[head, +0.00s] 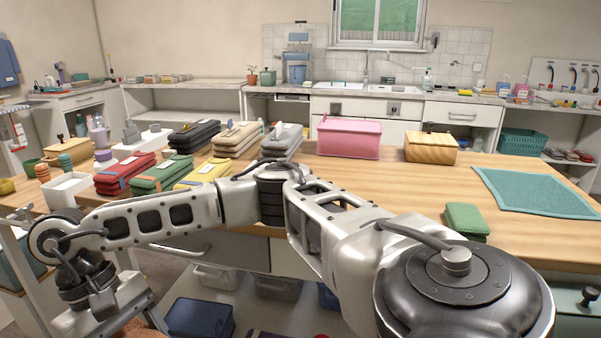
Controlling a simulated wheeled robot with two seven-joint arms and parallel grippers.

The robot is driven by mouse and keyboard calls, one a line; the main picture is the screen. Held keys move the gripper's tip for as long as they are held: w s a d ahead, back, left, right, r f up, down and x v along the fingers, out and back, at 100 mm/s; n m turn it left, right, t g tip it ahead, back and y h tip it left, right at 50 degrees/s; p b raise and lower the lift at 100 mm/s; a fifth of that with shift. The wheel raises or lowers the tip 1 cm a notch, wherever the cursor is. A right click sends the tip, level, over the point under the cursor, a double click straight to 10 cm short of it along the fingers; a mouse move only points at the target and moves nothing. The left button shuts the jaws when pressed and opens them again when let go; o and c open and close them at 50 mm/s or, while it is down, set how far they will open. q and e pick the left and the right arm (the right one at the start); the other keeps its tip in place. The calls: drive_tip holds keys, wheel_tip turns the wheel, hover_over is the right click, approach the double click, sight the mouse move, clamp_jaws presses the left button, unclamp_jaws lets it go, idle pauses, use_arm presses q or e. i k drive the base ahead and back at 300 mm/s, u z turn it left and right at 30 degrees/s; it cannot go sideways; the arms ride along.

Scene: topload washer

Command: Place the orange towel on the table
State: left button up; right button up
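I cannot make out a clear orange towel. A small orange-brown patch (148,325) shows at the bottom left edge, beside the end of my arm; I cannot tell whether it is cloth. One arm of mine stretches from the lower right across the front of the table (350,180) and bends down at the left. Its fingers are below the picture, so what they hold is hidden. My other arm is not visible. A folded green towel (465,220) lies near the table's front right. A flat teal cloth (535,192) lies at the right.
Red (125,172), green (160,176) and yellow (203,173) towel stacks stand on the table's left, with dark, beige and grey stacks behind. A pink box (349,138) and a wooden box (431,148) stand at the back. The table's middle right is bare.

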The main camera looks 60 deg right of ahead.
sight(429, 187)
drive_tip(key=z, duration=1.4)
